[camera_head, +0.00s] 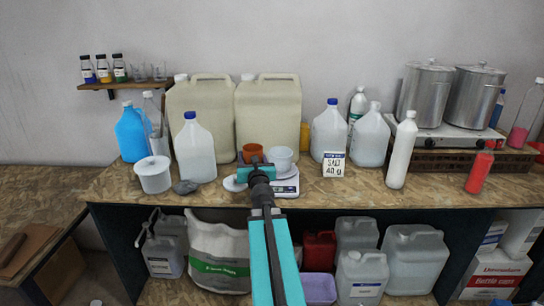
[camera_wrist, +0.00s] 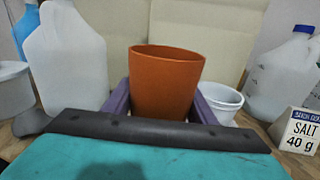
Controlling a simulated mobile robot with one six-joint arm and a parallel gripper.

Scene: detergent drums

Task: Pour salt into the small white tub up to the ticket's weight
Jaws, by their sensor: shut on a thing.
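My gripper (camera_head: 257,166) is shut on an orange cup (camera_head: 252,151). In the wrist view the cup (camera_wrist: 166,82) stands between the purple fingers (camera_wrist: 161,100) and looks about upright; its contents are hidden. The small white tub (camera_head: 281,161) sits on a white scale (camera_head: 288,187), just right of the cup. The tub also shows in the wrist view (camera_wrist: 222,103), right of and behind the cup. The scale's reading is too small to read. The ticket (camera_head: 333,166) stands right of the scale and reads SALT 40 g (camera_wrist: 299,133).
Large beige canisters (camera_head: 268,112) stand behind. A white bottle (camera_head: 401,152), a red bottle (camera_head: 479,171) and steel pots (camera_head: 426,94) are right.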

